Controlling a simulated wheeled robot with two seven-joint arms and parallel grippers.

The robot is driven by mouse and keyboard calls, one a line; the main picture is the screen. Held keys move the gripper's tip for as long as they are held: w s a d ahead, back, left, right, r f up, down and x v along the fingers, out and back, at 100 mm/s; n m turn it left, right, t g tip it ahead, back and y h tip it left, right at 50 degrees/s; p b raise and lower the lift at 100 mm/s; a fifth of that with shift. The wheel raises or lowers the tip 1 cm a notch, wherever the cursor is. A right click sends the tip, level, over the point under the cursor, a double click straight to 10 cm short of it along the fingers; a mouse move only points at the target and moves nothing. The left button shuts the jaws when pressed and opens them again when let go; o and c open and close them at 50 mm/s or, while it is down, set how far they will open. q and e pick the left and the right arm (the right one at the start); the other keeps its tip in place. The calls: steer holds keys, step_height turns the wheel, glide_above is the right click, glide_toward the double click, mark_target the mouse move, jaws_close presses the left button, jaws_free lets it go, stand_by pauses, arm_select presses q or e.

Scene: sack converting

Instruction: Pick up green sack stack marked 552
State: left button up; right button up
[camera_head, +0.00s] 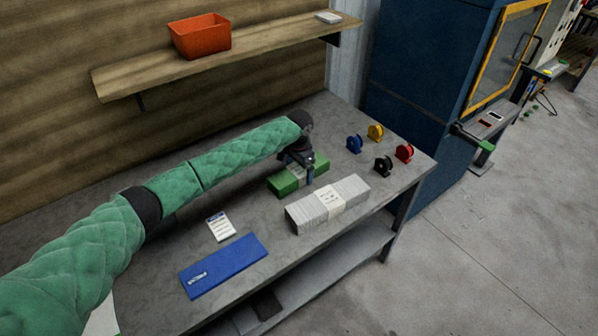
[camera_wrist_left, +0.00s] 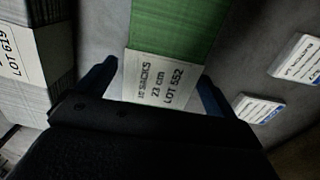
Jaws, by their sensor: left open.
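The green sack stack (camera_head: 286,184) lies on the grey table in the head view, with a pale paper band around its middle. In the left wrist view the green stack (camera_wrist_left: 178,28) has a band (camera_wrist_left: 160,80) reading "LOT 552". My left gripper (camera_head: 297,177) is over the stack from above. In the left wrist view the blue fingers of my left gripper (camera_wrist_left: 155,85) are apart, one on each side of the band. I cannot tell whether they touch the stack. My right gripper is in neither view.
A grey sack stack (camera_head: 350,194), its band reading "LOT 619" in the wrist view (camera_wrist_left: 18,55), lies close beside the green one. A blue flat sack (camera_head: 224,265), a card (camera_head: 220,227) and several coloured spools (camera_head: 376,132) are on the table. A shelf (camera_head: 140,82) hangs behind.

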arm_select(q)
steer(key=shift+f, duration=0.35)
steer(key=c, duration=1.3)
steer(key=shift+c, duration=0.3)
steer(key=shift+r, duration=0.15)
